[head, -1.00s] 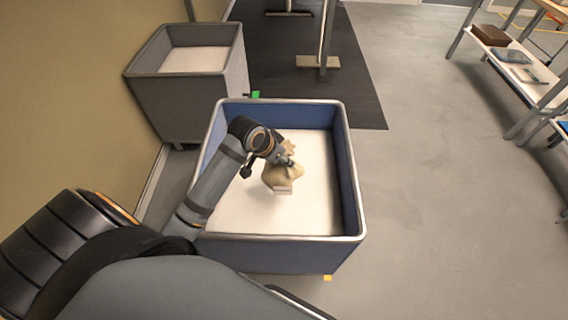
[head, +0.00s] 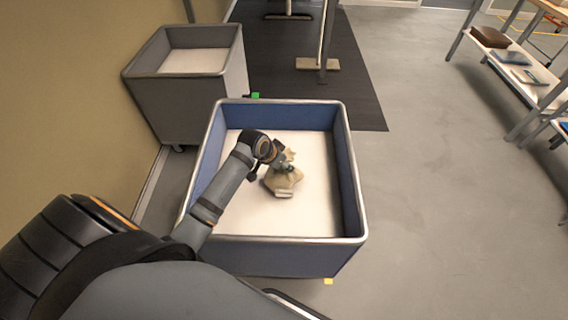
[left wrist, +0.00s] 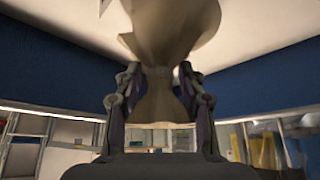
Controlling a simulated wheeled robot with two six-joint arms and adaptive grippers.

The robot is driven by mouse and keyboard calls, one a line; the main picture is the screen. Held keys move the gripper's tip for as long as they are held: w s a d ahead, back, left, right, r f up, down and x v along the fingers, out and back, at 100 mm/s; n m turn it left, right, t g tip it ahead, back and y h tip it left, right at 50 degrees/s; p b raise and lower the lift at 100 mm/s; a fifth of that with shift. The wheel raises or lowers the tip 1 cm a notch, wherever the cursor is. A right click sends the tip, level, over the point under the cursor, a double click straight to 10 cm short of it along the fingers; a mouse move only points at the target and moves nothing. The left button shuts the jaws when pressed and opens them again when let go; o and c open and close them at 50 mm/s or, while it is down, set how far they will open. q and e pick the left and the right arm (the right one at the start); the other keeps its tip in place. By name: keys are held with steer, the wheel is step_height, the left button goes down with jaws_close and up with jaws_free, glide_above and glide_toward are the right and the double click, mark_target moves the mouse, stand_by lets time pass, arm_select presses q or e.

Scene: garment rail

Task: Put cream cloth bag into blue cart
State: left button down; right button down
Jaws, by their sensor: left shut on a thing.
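The blue cart (head: 290,254) stands in the middle of the head view, with blue walls, a pale rim and a white floor. The cream cloth bag (head: 283,184) is inside the cart's outline, over the white floor. My left gripper (head: 283,166) is shut on the bag's gathered neck, and the bag hangs below it. In the left wrist view the bag (left wrist: 170,30) shows between the two fingers (left wrist: 160,95), with blue cart walls on both sides. Whether the bag touches the cart floor, I cannot tell. My right gripper is not in view.
A grey cart (head: 190,100) stands behind at the left, by the wall. A dark mat (head: 290,70) with a metal rail post (head: 328,35) lies behind the blue cart. A shelf (head: 520,70) with a brown box stands at the right. Grey floor between is clear.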

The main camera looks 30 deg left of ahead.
arm_select(q)
steer(key=c, duration=0.8)
jaws_free()
steer(key=shift+f, duration=0.1)
steer(key=shift+o, duration=0.2)
steer(key=p+v, duration=0.2)
steer(key=v, duration=1)
steer(key=shift+p, duration=0.4)
